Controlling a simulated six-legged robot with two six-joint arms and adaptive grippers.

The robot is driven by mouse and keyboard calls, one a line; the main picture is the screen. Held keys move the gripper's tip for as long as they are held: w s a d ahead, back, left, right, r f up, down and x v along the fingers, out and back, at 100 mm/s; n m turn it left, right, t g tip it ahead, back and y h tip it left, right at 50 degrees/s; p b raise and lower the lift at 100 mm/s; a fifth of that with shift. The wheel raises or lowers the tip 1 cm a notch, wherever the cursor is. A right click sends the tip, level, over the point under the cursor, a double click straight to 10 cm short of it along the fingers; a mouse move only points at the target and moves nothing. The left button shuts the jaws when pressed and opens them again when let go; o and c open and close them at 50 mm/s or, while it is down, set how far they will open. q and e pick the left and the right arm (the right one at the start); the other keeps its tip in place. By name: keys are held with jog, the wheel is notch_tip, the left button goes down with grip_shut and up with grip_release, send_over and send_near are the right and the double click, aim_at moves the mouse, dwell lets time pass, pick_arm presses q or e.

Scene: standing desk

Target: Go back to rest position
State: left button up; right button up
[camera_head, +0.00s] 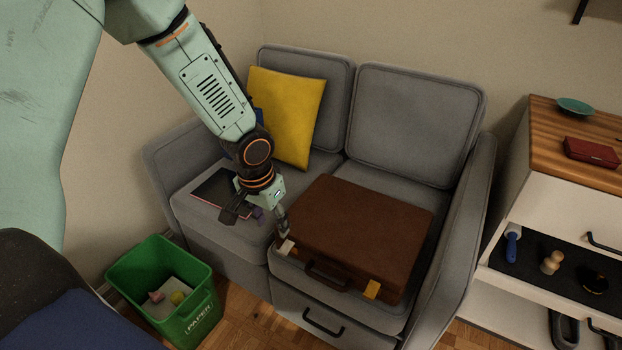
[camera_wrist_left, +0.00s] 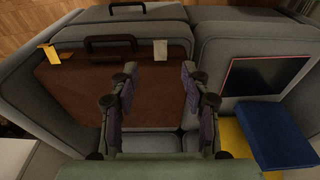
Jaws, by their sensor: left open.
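My left gripper (camera_head: 259,215) comes down from the upper left and hangs over the grey sofa, at the left edge of the brown briefcase. In the left wrist view its two fingers (camera_wrist_left: 160,88) are spread apart with nothing between them. The brown briefcase (camera_head: 358,232) lies flat and closed on the right sofa seat, its handle toward the front; it also shows in the left wrist view (camera_wrist_left: 75,85). I cannot tell whether a finger touches it. My right gripper is in neither view.
The grey sofa (camera_head: 415,110) holds a yellow cushion (camera_head: 290,112) and a dark tablet (camera_head: 213,188). A blue object (camera_wrist_left: 275,135) lies near them. A green paper bin (camera_head: 195,322) stands at front left. A cabinet (camera_head: 500,210) with an open drawer stands at right.

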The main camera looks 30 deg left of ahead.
pick_arm(q)
jog(key=shift+w+d, duration=0.1)
jog(key=s+d+f+t+h+p, duration=0.25)
jog(key=s+d, duration=0.25)
jog(key=d, duration=0.3)
jog(key=s+f+g+y+p, duration=0.1)
jog(key=s+f+g, duration=0.1)
jog(key=s, duration=0.9)
jog(key=s+f+n+g+y+p, duration=0.1)
jog(key=s+f+g+p, duration=0.1)
jog(key=s, duration=1)
jog(key=shift+f+y, duration=0.35)
jog(key=shift+f, duration=0.45)
jog(key=shift+s+d, duration=0.1)
jog(key=shift+d, duration=0.05)
